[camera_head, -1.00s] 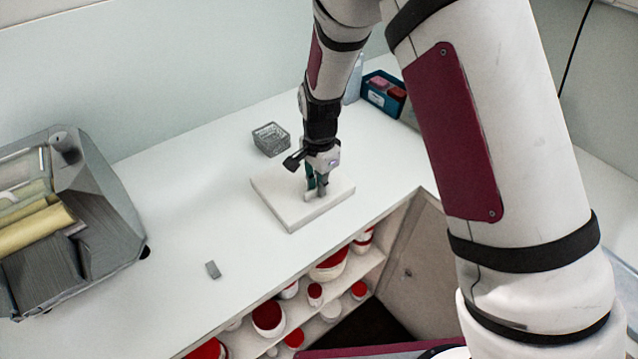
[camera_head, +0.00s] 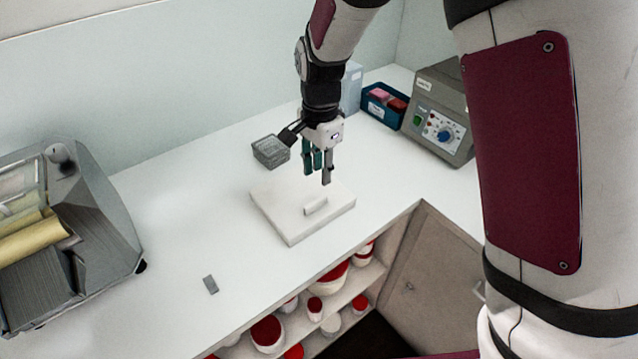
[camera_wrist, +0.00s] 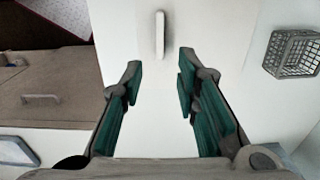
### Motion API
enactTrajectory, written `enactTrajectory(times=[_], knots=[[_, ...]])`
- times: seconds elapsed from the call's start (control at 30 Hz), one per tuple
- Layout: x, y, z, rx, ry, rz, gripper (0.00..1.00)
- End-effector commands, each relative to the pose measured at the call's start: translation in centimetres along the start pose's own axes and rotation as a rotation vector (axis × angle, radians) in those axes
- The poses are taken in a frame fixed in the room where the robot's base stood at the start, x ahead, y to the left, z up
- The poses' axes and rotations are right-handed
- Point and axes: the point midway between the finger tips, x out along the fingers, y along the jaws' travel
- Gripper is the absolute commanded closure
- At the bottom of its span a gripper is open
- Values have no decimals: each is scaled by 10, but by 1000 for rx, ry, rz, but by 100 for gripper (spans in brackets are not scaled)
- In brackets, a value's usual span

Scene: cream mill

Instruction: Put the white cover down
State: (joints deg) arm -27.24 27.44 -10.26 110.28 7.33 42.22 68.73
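The white cover (camera_head: 290,225) is a flat square slab with a small raised bar handle (camera_head: 315,205) on top. It lies flat on the white counter. My gripper (camera_head: 318,178) is above and behind the handle, apart from it. In the wrist view the fingers (camera_wrist: 158,75) are spread with nothing between them. The handle (camera_wrist: 160,34) shows beyond the fingertips there, and the cover (camera_wrist: 225,40) fills the area around it. What lies under the cover is hidden.
A grey wire basket (camera_head: 270,151) stands just behind the cover. A grey machine (camera_head: 75,235) is at the left and a small grey block (camera_head: 210,284) at the front. A blue box (camera_head: 384,104) and a dial device (camera_head: 440,118) stand at the back right. Shelves with red-lidded jars are below.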

Motion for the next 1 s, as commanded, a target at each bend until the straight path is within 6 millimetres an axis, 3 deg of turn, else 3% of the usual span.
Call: enactTrajectory(times=[0.13,0.47,0.57,0.77,1.0], knots=[[-18,-1,0,-1,0,-2,71],[-29,2,-1,-6,-1,-5,71],[-45,10,-6,-38,-2,-28,71],[-108,54,-19,-207,17,-118,71],[-172,126,-25,-453,103,-217,71]])
